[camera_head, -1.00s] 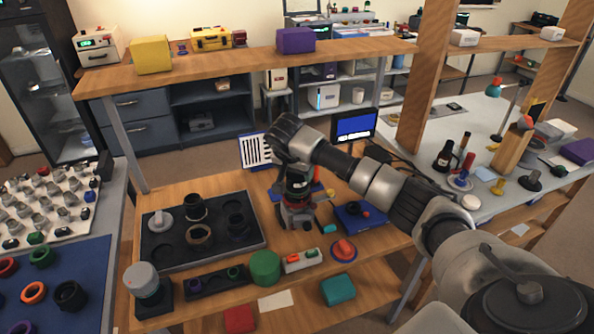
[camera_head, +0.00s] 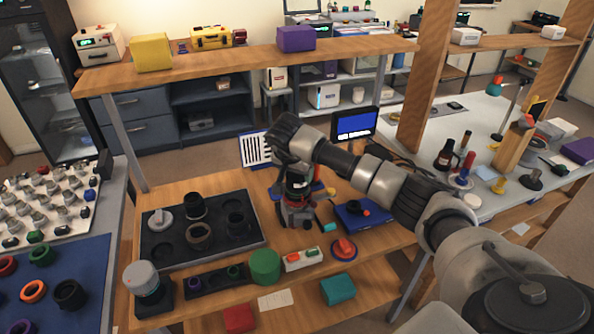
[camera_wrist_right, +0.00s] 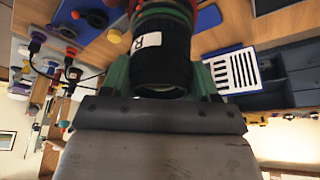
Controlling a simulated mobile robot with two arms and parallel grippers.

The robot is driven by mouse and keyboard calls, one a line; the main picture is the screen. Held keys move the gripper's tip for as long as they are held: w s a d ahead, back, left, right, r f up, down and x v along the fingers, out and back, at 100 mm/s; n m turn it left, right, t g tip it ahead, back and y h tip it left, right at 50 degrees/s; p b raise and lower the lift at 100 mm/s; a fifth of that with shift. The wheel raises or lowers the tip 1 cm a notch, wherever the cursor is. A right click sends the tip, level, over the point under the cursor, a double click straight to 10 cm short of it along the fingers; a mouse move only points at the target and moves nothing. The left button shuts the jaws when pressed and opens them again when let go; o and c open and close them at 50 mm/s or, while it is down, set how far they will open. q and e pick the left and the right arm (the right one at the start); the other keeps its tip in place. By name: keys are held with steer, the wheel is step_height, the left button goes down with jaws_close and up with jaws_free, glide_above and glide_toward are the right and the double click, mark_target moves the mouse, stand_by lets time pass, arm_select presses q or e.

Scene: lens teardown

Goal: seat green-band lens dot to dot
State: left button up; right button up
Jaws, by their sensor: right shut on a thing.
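Green and red rings show at the barrel's far end, at the top of that view. The barrel appears upright in line with the stand. I cannot tell whether it is seated or just above, and no alignment dots can be made out. My left gripper is not in view.
A dark tray (camera_head: 259,243) with black rings lies to the left of the stand. A blue-screen monitor (camera_head: 354,125) and a striped card (camera_head: 256,151) stand behind.

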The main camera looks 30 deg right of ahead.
steer(key=shift+f+b, duration=0.35)
steer(key=shift+f, duration=0.15)
stand_by(1.0)
steer(key=o, duration=1.2)
steer(key=b+v, duration=0.2)
steer(key=v, duration=0.9)
steer(key=shift+d, duration=0.1)
steer(key=shift+w, duration=0.1)
